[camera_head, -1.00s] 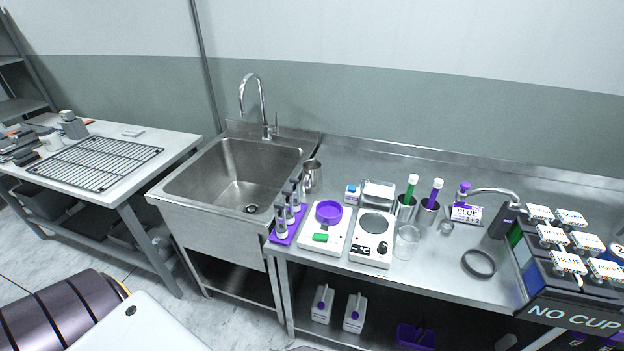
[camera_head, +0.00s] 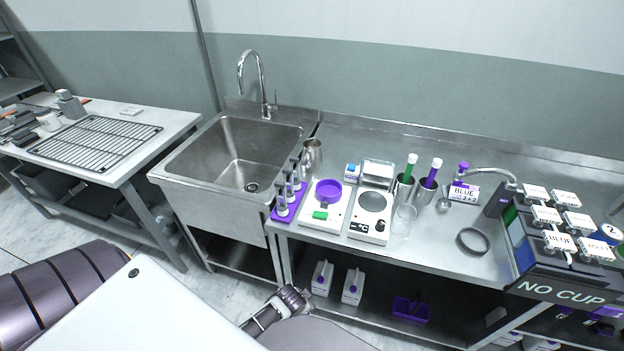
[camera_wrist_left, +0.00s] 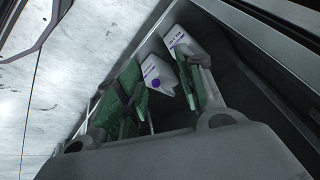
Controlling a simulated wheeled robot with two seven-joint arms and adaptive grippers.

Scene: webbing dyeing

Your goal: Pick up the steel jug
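The steel jug (camera_head: 312,157) is a shiny upright metal vessel on the counter, just right of the sink and behind the purple vial rack (camera_head: 290,200). My left gripper (camera_head: 291,298) is low at the bottom centre of the head view, in front of the counter and well below and apart from the jug. In the left wrist view my left gripper (camera_wrist_left: 160,70) has its two green-padded fingers spread, with nothing held between them. The jug is not visible in that view. My right gripper is not in view.
Two white bottles (camera_head: 321,277) with purple caps stand on the lower shelf near my left gripper. The sink (camera_head: 235,150) lies left of the jug. A purple-topped scale (camera_head: 328,205), a second scale (camera_head: 371,215) and steel cups (camera_head: 402,188) stand to the right.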

